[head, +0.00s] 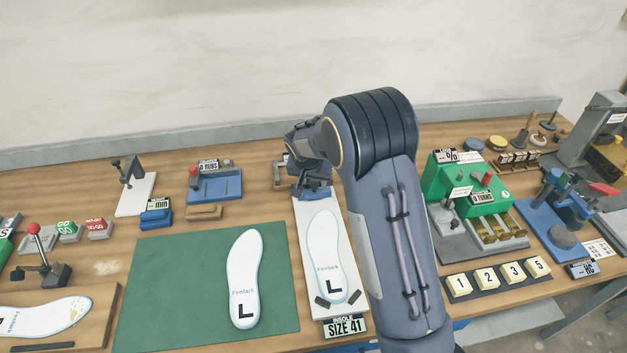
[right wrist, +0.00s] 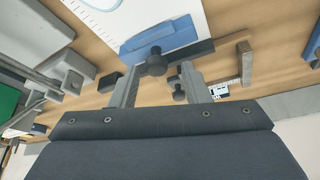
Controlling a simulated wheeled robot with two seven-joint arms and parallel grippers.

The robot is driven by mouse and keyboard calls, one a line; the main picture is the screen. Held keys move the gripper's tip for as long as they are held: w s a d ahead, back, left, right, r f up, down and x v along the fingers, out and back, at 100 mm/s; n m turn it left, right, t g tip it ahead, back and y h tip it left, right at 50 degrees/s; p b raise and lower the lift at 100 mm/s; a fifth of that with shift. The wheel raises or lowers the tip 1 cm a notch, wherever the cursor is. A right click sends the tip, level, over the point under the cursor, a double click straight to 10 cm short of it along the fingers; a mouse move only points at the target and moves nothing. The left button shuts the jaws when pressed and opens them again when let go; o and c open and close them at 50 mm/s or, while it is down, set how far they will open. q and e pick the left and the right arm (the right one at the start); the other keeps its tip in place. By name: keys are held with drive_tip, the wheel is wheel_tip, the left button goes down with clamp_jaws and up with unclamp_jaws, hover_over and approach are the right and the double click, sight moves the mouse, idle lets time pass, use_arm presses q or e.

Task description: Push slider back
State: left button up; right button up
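The blue slider (head: 318,194) sits across the far end of a white sizing board (head: 305,225), labelled size 41. In the right wrist view the slider (right wrist: 165,38) carries a dark round knob (right wrist: 155,62). A white insole (head: 323,255) marked L lies on the board in front of the slider. My right gripper (head: 307,183) is over the slider, partly hidden by its own wrist in the head view. In the right wrist view its fingers (right wrist: 157,78) are apart, with the knob between or just beyond their tips; I cannot tell whether they touch it. My left gripper is out of view.
A second L insole (head: 243,280) lies on a green mat (head: 180,290) to the left. A blue fixture (head: 215,185) stands behind it. A green machine (head: 465,185) and numbered blocks (head: 497,278) are to the right of my arm. The wall closes off the back.

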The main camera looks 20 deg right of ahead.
drive_tip(key=shift+s+r, duration=0.1)
drive_tip(key=b+v, duration=0.1)
drive_tip(key=v, duration=0.6)
drive_tip(key=shift+r, duration=0.3)
drive_tip(key=s+a+r+n+y, duration=0.1)
drive_tip(key=s+n+y, duration=0.1)
drive_tip(key=s, duration=0.9)
drive_tip(key=s+a+r+n+t+y, duration=0.1)
drive_tip(key=s+a+r+n+y, duration=0.1)
drive_tip(key=s, duration=0.9)
drive_tip(key=s+a+r+n+y, duration=0.1)
drive_tip(key=s+a+r+y, duration=0.1)
drive_tip(key=s, duration=0.9)
drive_tip(key=shift+a+n+t+y, duration=0.2)
drive_tip(key=shift+n+t+y, duration=0.1)
drive_tip(key=shift+n+t, duration=0.1)
